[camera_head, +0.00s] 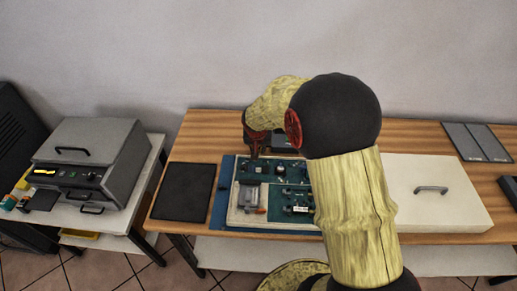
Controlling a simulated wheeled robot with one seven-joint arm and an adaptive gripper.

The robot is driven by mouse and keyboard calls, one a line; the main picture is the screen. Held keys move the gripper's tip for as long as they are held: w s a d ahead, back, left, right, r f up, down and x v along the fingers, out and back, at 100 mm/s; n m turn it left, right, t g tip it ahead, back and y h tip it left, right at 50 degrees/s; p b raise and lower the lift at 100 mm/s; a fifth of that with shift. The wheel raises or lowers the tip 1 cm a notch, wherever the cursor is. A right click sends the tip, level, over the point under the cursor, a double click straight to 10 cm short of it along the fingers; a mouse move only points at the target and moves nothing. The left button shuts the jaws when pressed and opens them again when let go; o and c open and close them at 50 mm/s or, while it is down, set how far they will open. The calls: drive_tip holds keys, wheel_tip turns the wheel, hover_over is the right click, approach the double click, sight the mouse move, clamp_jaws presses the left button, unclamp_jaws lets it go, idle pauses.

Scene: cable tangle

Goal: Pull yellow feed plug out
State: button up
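A blue tray (221,205) on the wooden table holds a white base with green circuit boards (258,170) and a grey block (249,194). I cannot make out a yellow feed plug on it; any cables there are too small to tell. My gripper (255,153) points down at the back left of the boards. Its fingers are small and dark, so I cannot tell whether they are open or shut, or whether they touch anything. My arm hides the right part of the boards.
A black mat (184,192) lies left of the tray. A white box with a grey handle (432,190) is on the right. Dark grey plates (476,142) lie at the back right. A grey machine (88,160) stands on a separate left table.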

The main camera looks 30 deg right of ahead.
clamp_jaws()
drive_tip(key=shift+w, duration=0.1)
idle(0.3)
drive_tip(key=shift+w+d+r, duration=0.1)
drive_tip(key=shift+w+d, duration=0.35)
drive_tip(key=shift+w, duration=0.25)
drive_tip(key=o, duration=0.6)
unclamp_jaws()
drive_tip(key=shift+o, duration=0.2)
drive_tip(key=v, duration=1.2)
drive_tip(key=shift+d, duration=0.1)
